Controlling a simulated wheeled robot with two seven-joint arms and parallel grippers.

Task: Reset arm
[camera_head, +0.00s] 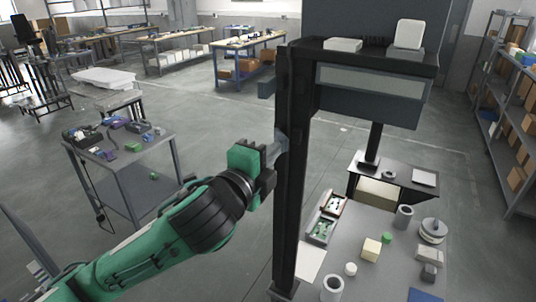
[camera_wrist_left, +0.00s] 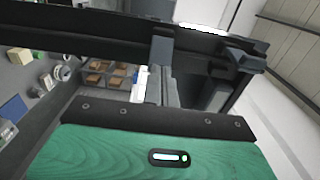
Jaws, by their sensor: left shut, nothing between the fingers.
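My left arm comes in from the lower left in the head view, green and black. My left gripper (camera_head: 277,147) is shut and empty, with its fingertips close beside the tall black post (camera_head: 290,170) of a workstation. I cannot tell whether they touch it. In the left wrist view the shut fingers (camera_wrist_left: 164,75) point toward a dark beam (camera_wrist_left: 100,43) that crosses the picture. My right gripper is not in view.
A grey worktable (camera_head: 380,220) with blocks, cylinders and a parts tray (camera_head: 322,228) stands right of the post. A grey cart (camera_head: 125,170) with small items stands at left. A shelf unit (camera_head: 510,110) lines the right. Open floor (camera_head: 190,120) lies between.

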